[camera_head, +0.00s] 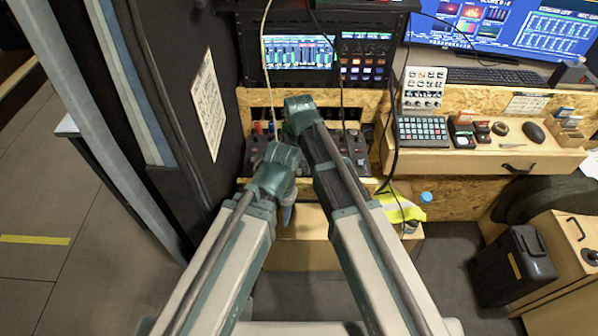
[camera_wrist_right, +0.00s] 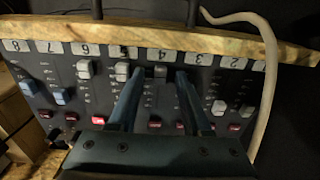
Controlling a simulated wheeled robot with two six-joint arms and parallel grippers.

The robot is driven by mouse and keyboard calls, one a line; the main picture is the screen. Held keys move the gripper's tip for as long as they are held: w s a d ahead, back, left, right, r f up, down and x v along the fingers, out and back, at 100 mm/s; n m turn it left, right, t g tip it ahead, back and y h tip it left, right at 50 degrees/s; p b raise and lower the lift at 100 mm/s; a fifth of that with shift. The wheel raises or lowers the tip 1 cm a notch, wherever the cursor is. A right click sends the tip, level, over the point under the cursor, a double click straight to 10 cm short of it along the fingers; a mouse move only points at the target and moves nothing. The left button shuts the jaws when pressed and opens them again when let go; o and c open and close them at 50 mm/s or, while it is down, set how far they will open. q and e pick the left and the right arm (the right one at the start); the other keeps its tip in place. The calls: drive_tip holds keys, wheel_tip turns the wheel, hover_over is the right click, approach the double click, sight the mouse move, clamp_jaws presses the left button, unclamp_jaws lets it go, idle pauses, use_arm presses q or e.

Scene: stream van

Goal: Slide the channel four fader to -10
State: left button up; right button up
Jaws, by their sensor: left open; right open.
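The fader panel (camera_head: 350,150) lies below the rack screens in the head view, partly covered by my arms. In the right wrist view its number strip (camera_wrist_right: 157,54) reads with 8 at the left and low numbers at the right. The dark channel four fader cap (camera_wrist_right: 160,71) sits near the number 4 at the top of its slot. My right gripper (camera_wrist_right: 159,74) is open, its two fingertips either side of that cap; contact cannot be told. My left gripper (camera_head: 287,214) is open and hangs below the panel, away from the faders.
Neighbouring fader caps stand close by, such as the pale channel five cap (camera_wrist_right: 122,70). A wooden ledge (camera_wrist_right: 150,30) runs along the panel's edge, and a pale cable (camera_wrist_right: 266,90) crosses its right end. A wooden desk (camera_head: 480,160) with a keypad stands to the right.

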clamp_jaws()
idle(1.4)
